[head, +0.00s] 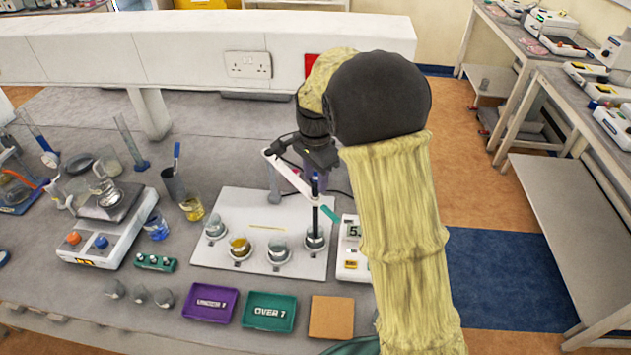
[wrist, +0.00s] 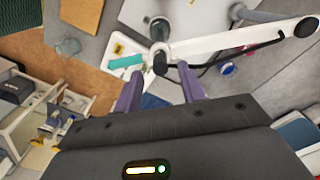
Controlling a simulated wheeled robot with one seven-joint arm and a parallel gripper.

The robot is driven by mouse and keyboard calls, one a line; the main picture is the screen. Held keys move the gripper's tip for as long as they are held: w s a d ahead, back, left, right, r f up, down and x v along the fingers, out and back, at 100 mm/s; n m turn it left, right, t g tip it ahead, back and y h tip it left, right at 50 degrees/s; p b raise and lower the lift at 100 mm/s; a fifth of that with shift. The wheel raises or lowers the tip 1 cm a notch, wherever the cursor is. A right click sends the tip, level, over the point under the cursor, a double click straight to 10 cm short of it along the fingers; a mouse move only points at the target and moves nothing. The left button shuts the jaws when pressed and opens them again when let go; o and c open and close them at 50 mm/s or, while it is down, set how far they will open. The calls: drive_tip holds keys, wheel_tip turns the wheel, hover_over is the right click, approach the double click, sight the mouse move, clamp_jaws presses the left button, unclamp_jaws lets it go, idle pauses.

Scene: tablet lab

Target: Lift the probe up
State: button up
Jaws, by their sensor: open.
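The probe (head: 315,212) is a dark upright rod with a blue top. Its lower end is in a small glass beaker (head: 315,240) at the right of a white board (head: 213,262). A white holder arm (head: 288,174) meets the probe near its top; it also shows in the wrist view (wrist: 235,40). My gripper (wrist: 160,68) is open, its purple fingers on either side of the dark probe top (wrist: 160,60). I cannot tell whether they touch it. In the head view my arm hides part of the gripper.
A meter (head: 351,262) stands just right of the probe, with a teal piece (head: 331,214) beside it. Several more beakers sit on the board. A purple tray (head: 210,315), a green tray (head: 269,325) and a tan square (head: 331,317) lie in front. A balance (head: 100,240) is at left.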

drive_tip(key=shift+f, duration=1.5)
clamp_jaws()
wheel_tip(320, 180, up, 8)
drive_tip(key=p, duration=0.5)
drive_tip(key=shift+p, duration=0.35)
drive_tip(key=shift+w, duration=0.15)
drive_tip(key=shift+r, duration=0.1)
drive_tip(key=shift+c, duration=0.7)
unclamp_jaws()
drive_tip(key=shift+o, duration=0.7)
